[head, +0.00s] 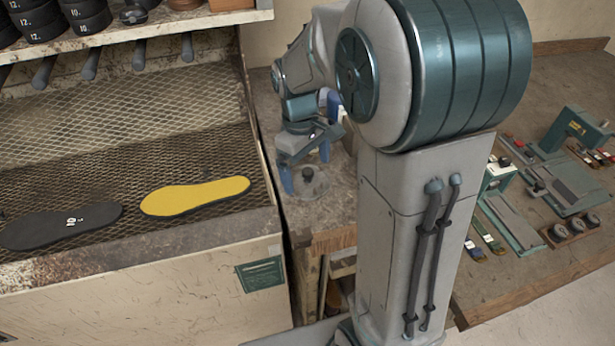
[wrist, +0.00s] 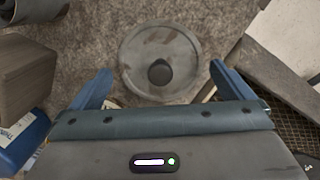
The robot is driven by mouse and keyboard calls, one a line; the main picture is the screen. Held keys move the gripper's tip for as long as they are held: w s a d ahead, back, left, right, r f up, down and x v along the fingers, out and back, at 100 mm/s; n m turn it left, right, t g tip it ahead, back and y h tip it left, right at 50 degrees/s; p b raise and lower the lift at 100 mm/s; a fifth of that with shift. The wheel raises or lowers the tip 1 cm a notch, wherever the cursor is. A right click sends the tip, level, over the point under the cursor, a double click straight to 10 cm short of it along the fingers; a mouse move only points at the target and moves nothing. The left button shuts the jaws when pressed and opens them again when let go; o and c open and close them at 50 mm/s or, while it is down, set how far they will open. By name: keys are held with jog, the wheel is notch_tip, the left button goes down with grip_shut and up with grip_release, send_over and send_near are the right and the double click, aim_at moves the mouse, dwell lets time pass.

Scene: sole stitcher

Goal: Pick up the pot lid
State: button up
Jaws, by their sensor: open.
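The pot lid (wrist: 148,48) is a round grey disc with a dark knob (wrist: 159,72) at its middle. In the wrist view it lies on a speckled grey surface, just beyond my gripper. In the head view the lid (head: 308,184) sits on the narrow bench between the mesh rack and my arm. My gripper (wrist: 158,85) is open, its blue fingers apart on either side of the knob's line, with nothing held. In the head view my gripper (head: 306,180) is above the lid and partly overlaps it. I cannot tell the exact height between them.
A mesh rack (head: 60,165) with a yellow insole (head: 195,195) and a black insole (head: 65,225) stands left of the lid. In the wrist view a brown block (wrist: 25,75) and a blue box (wrist: 22,140) lie at left. Grey and white objects crowd the right.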

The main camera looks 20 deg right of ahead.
jog(key=shift+s+f, duration=0.1)
jog(key=shift+f, duration=0.7)
jog(key=c, duration=0.6)
